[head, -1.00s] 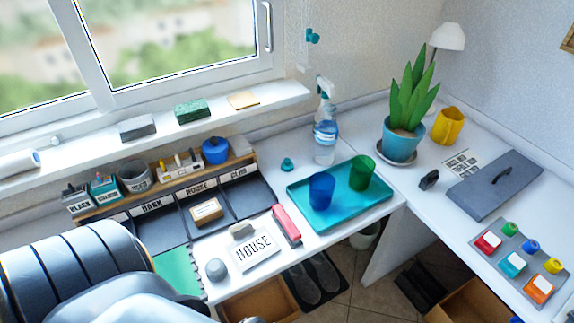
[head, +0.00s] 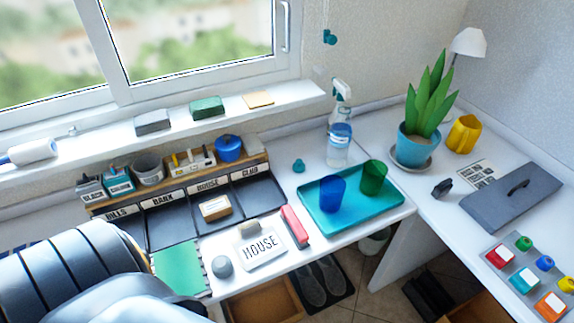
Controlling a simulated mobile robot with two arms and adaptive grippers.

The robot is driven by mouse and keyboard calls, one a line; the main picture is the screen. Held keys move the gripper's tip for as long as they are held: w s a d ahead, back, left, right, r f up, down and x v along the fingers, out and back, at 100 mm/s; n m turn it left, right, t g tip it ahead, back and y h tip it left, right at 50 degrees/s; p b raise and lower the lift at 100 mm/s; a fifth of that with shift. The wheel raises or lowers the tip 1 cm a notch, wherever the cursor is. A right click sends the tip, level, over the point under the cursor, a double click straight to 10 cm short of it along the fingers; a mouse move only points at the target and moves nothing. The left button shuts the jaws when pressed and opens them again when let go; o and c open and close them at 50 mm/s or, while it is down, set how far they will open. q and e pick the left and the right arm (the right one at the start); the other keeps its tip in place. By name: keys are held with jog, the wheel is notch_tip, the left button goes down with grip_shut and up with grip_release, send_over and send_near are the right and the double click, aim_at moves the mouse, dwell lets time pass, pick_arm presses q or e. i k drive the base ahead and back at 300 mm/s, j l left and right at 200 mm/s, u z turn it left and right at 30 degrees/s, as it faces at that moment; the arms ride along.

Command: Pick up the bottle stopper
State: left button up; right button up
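A small teal knob-like piece (head: 298,166), which looks like the bottle stopper, stands on the white desk. It is left of the clear spray bottle (head: 339,140) with blue liquid and behind the teal tray (head: 395,208). Nothing touches it. The spray bottle has its white and teal trigger head on. Part of my own dark arm fills the lower left corner, but neither gripper shows in the head view.
A blue cup (head: 332,193) and a green cup (head: 373,177) stand on the tray. A red stapler-like object (head: 294,226) and a HOUSE card (head: 262,247) lie left of it. A sorting rack (head: 180,230) lines the wall. A potted plant (head: 417,140) stands right.

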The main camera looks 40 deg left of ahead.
aim_at(299, 167)
jog(key=i+l+u, duration=0.1)
jog(key=u, duration=0.3)
jog(key=l+u, duration=0.45)
jog(key=i+l+u, duration=0.1)
jog(key=u, duration=0.3)
